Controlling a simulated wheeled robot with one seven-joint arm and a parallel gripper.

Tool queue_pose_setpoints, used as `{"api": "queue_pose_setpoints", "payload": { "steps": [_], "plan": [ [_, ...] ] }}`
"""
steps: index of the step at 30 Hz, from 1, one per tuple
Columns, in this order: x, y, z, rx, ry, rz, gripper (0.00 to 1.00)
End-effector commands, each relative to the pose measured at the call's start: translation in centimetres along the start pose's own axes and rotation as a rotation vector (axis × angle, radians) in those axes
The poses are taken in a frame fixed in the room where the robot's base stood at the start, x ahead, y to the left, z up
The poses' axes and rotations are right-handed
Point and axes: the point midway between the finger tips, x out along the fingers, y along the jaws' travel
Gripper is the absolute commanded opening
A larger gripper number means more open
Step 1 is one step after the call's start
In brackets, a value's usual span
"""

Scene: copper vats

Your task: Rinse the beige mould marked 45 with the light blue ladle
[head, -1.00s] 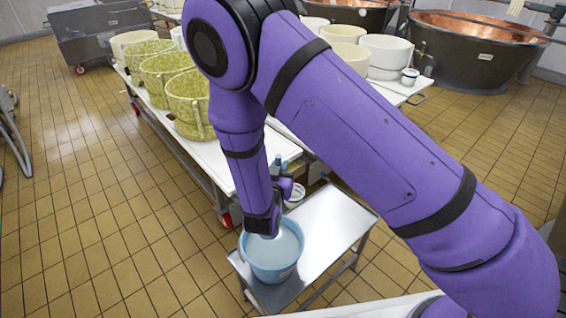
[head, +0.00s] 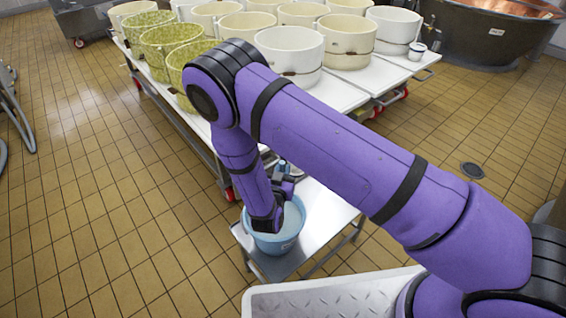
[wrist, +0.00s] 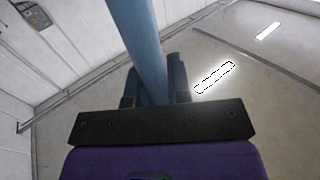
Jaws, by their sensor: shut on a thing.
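My gripper (head: 284,181) is beside the far side of the light blue bucket (head: 279,246), partly hidden by my own arm. In the wrist view it (wrist: 156,92) is shut on the light blue ladle's handle (wrist: 137,40), with ceiling and walls beyond. The ladle's bowl cannot be made out. The bucket holds pale liquid and stands on a small metal table. Several beige and white moulds stand on the long white table, such as a beige one (head: 347,43) and a cream one (head: 290,52). No mark 45 is readable, so I cannot tell which mould bears it.
Several mottled green moulds (head: 169,47) stand at the long table's left. A small white cup (head: 417,50) is near its right corner (head: 425,72). The small metal table (head: 323,214) has bare surface right of the bucket. A copper vat (head: 489,32) stands behind.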

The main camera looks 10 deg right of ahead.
Motion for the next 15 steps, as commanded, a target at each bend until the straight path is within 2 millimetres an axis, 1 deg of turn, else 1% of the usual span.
{"api": "queue_pose_setpoints", "payload": {
  "steps": [1, 9, 15],
  "plan": [
    [0.0, 0.0, 0.8, -0.003, -0.001, 0.0, 0.0],
    [0.0, 0.0, 3.9, -0.001, 0.0, 0.0, 0.0],
    [0.0, 0.0, 5.3, 0.0, 0.0, 0.0, 0.0]
  ]
}}
